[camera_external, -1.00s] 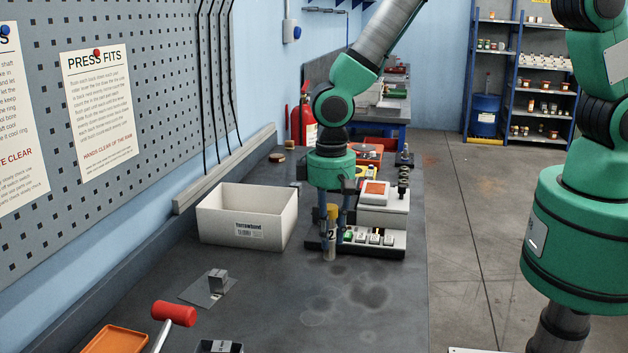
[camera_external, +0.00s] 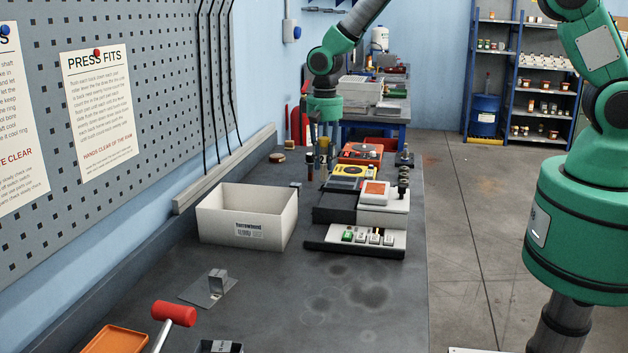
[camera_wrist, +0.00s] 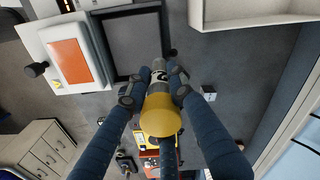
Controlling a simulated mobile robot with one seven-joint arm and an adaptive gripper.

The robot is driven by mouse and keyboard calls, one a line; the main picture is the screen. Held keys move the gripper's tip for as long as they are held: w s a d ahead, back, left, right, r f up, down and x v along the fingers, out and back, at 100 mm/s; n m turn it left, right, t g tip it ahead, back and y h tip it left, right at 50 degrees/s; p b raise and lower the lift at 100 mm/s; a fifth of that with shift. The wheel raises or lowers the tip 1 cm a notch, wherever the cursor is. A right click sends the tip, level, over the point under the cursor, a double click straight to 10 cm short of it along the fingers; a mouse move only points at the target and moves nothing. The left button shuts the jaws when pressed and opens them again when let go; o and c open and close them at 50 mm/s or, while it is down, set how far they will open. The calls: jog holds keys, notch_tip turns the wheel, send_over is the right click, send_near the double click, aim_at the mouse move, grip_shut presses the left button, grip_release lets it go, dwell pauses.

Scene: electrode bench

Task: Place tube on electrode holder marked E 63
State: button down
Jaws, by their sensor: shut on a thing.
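My gripper (camera_external: 322,165) is shut on a tube (camera_external: 323,158) with a yellow cap and a dark mark that looks like a 2. It holds the tube upright above the back part of the bench. In the wrist view the blue fingers of my gripper (camera_wrist: 155,95) close around the tube, and its yellow cap (camera_wrist: 161,122) faces the camera. No E 63 marking is legible in either view.
A white bin (camera_external: 240,222) stands left of the device. Behind it are a yellow unit (camera_external: 352,171) and a red-orange unit (camera_external: 360,152). A red-headed mallet (camera_external: 174,313), an orange tray (camera_external: 113,340) and a metal bracket (camera_external: 213,288) lie in front. The bench's front middle is clear.

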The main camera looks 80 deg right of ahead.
jog(key=s+d+r+m, duration=0.1)
jog(key=d+m, duration=0.1)
jog(key=d, duration=0.8)
jog(key=s+d+r+m+p, duration=0.1)
jog(key=s+d+r+m, duration=0.1)
jog(key=d, duration=0.9)
jog(key=shift+s+d+m, duration=0.2)
jog(key=shift+s+m, duration=0.1)
jog(key=shift+r, duration=0.1)
jog(key=p, duration=0.3)
send_over(311, 154)
jog(key=shift+w+f, duration=0.1)
jog(key=shift+f, duration=0.65)
jog(key=shift+f+p, duration=0.55)
jog(key=shift+f, duration=1.2)
jog(key=shift+f, duration=0.1)
